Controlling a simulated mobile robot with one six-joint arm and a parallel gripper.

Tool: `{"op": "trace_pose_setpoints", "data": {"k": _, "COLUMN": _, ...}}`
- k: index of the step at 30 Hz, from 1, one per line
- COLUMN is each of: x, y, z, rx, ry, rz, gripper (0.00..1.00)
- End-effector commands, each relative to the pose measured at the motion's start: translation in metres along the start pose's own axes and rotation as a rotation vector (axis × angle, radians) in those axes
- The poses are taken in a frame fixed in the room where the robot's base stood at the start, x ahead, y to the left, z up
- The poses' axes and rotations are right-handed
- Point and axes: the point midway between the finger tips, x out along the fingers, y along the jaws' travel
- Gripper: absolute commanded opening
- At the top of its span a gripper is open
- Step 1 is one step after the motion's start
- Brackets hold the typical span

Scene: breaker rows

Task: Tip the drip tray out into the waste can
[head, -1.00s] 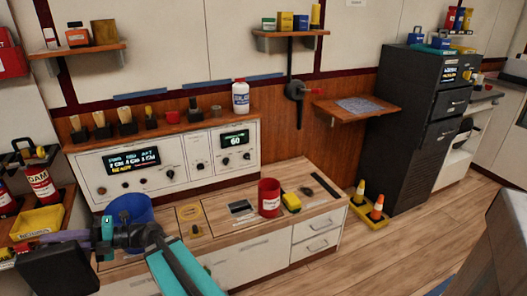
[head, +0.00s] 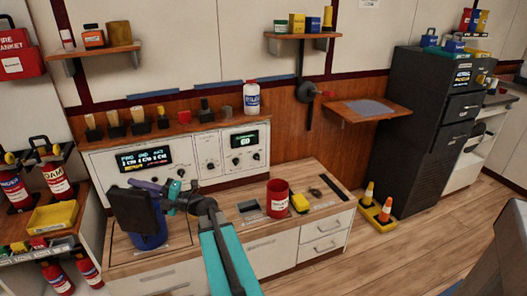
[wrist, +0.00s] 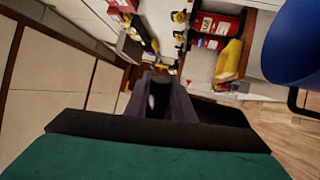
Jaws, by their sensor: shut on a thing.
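A dark, flat, box-shaped thing (head: 133,210), which I take to be the drip tray, hangs steeply tilted at my gripper (head: 148,187). My gripper is shut on it; the grip point is not clear. In the wrist view, the dark fingers (wrist: 163,95) are close together, with a dark slab (wrist: 225,110) beside them. A blue can (head: 150,239) stands on the left of the counter, partly hidden behind the tray. It also shows at the upper right of the wrist view (wrist: 292,45). A red open can (head: 277,198) with a white label stands farther right. Its label is unreadable.
The wooden counter (head: 325,182) also holds a yellow item (head: 300,203). The control panel (head: 210,152) rises behind, with a shelf of brushes and a white bottle (head: 251,97). Extinguishers (head: 57,182) and a yellow bin (head: 53,216) stand left.

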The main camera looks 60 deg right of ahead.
Motion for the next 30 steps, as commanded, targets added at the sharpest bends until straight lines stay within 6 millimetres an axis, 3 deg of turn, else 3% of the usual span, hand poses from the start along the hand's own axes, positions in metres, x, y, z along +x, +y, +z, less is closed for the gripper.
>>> {"op": "trace_pose_setpoints", "data": {"k": 3, "x": -0.025, "y": 0.007, "z": 0.044, "rx": -0.029, "ry": -0.089, "rz": 0.001, "gripper": 0.0}}
{"op": "trace_pose_setpoints", "data": {"k": 12, "x": -0.096, "y": 0.02, "z": 0.136, "rx": -0.102, "ry": -0.297, "rz": -0.004, "gripper": 0.0}}
{"op": "trace_pose_setpoints", "data": {"k": 20, "x": -0.169, "y": 0.033, "z": 0.205, "rx": -0.162, "ry": -0.473, "rz": -0.01, "gripper": 0.0}}
{"op": "trace_pose_setpoints", "data": {"k": 30, "x": -0.278, "y": 0.05, "z": 0.279, "rx": -0.239, "ry": -0.695, "rz": -0.022, "gripper": 0.0}}
